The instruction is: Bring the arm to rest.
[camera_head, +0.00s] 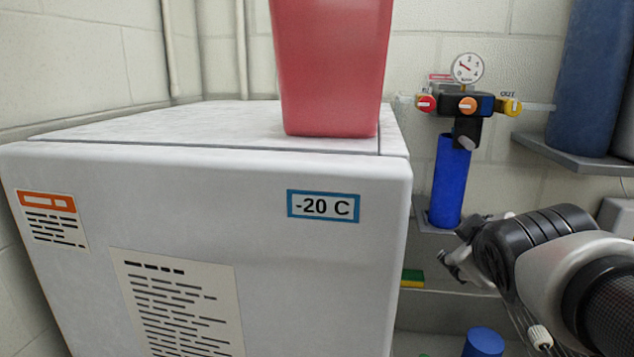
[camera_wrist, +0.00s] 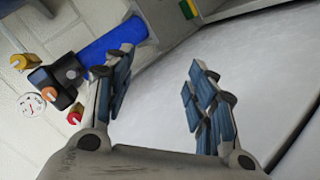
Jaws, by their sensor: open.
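My gripper (camera_head: 462,258) is at the right in the head view, at the end of my grey and black arm, to the right of the white freezer. In the wrist view my gripper (camera_wrist: 160,88) shows two blue-padded fingers spread apart, with nothing between them. Behind the gap lies a pale, blurred surface. In the head view the fingers are partly hidden by my wrist.
The white freezer (camera_head: 250,240), labelled -20 C, fills the left and middle, with a red bin (camera_head: 332,65) on top. A blue cylinder (camera_head: 449,180) stands below a gauge manifold (camera_head: 467,104). A yellow-green sponge (camera_head: 412,277) and blue cap (camera_head: 484,342) sit lower.

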